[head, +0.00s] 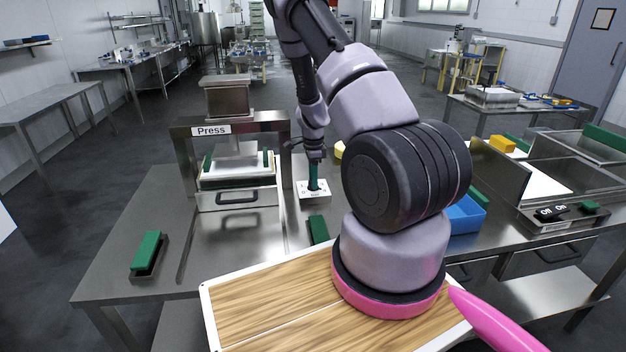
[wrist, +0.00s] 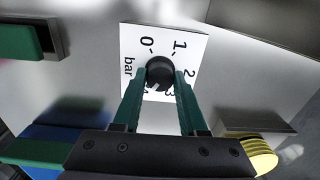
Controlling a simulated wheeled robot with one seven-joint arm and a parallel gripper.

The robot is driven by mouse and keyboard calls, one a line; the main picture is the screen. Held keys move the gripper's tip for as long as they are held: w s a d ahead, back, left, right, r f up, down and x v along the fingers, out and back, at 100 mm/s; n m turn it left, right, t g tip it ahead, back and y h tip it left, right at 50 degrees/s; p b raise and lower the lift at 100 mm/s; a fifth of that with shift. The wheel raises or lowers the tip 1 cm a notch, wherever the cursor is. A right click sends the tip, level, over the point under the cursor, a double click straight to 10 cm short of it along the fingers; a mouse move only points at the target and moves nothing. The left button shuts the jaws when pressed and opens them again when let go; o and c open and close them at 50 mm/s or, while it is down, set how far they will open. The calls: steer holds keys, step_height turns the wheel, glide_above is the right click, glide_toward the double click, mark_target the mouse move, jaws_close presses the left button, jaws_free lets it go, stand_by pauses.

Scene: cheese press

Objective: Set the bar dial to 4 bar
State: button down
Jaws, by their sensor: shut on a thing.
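The bar dial is a round black knob (wrist: 160,73) on a white square plate marked bar, with 0, 1, 2 and 3 legible in the wrist view. The lower part of the scale, around 4, is partly hidden by the knob and fingers. A small pale mark shows at the knob's lower edge, but I cannot tell exactly which number it points to. In the head view the plate (head: 322,196) lies on the steel table, right of the press. My gripper (wrist: 161,76) has its two green fingers shut on the knob's sides; it also shows in the head view (head: 313,185).
The press (head: 235,120) stands close left of the dial. A green-handled block (head: 318,229) sits just in front of it. A blue bin (head: 464,215) and steel sinks are to the right. A wooden board (head: 270,300) lies in front of the table.

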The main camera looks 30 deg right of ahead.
stand_by(0.3)
steer(key=shift+c, duration=2.2)
jaws_free()
steer(key=shift+r, duration=0.1)
step_height(320, 180, up, 11)
steer(key=shift+s+f, duration=0.1)
steer(key=shift+f, duration=0.1)
